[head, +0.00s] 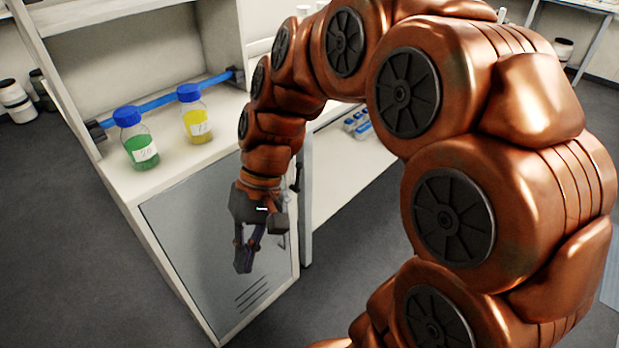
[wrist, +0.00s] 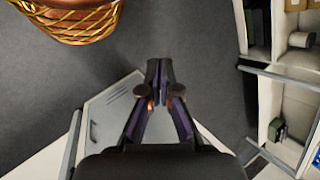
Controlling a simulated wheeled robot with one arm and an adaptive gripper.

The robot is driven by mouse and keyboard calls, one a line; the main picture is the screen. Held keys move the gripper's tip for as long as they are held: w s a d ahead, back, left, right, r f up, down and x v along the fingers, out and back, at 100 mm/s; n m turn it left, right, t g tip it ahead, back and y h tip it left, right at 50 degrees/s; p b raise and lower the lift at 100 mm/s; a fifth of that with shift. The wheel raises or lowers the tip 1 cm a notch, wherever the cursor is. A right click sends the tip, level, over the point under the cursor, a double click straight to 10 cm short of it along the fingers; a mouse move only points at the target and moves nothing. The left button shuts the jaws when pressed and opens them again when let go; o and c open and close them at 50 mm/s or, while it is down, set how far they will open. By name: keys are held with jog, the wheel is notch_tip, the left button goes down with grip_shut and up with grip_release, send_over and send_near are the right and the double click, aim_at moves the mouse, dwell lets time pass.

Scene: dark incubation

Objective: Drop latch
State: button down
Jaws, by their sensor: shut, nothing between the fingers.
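A blue bar (head: 165,103) runs level across the front of the shelf opening, between a dark bracket (head: 95,131) at the left and another (head: 238,75) at the right. It is the most latch-like part in view, but I cannot tell for sure. Below the shelf is a grey cabinet door (head: 190,235) with slits, shut as far as I can tell; it also shows in the wrist view (wrist: 112,105). My gripper (head: 243,268) is shut and empty, pointing down in front of the door. In the wrist view its fingers (wrist: 159,65) meet.
A green bottle (head: 138,145) and a yellow bottle (head: 197,122), both blue-capped, stand upright on the counter before the bar. A white bench (head: 345,180) stands to the right.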

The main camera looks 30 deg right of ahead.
jog(key=w+d+f+m+t+y+b, duration=0.1)
jog(key=w+d+f+y+b, duration=0.15)
jog(key=w, duration=0.55)
jog(key=w+d+f+m+t+y+b, duration=0.1)
jog(key=w+d+y+b, duration=0.15)
jog(key=w, duration=0.45)
jog(key=w+d+f+m+t+y+b, duration=0.1)
jog(key=w+d+y+b, duration=0.15)
jog(key=w, duration=0.55)
jog(key=w+d+f+m+t+y+b, duration=0.2)
jog(key=w+d+f+t, duration=0.1)
jog(key=w+d, duration=0.35)
jog(key=w+d+f+m+t+b, duration=0.1)
jog(key=d+f+t+b, duration=0.2)
jog(key=d, duration=0.5)
jog(key=w+d+f+m+t+b, duration=0.1)
jog(key=w+d+f+t, duration=0.1)
jog(key=d+f, duration=0.55)
jog(key=s+d+f+m+t+b, duration=0.1)
jog(key=d+f, duration=0.3)
jog(key=d, duration=0.4)
jog(key=s+d+f+m+t+h+b, duration=0.1)
jog(key=s+d+f+t+b, duration=0.1)
jog(key=d, duration=0.7)
notch_tip(320, 180, down, 3)
jog(key=shift+s+d+r+t, duration=0.2)
jog(key=shift+s+t, duration=0.35)
jog(key=shift+t, duration=0.65)
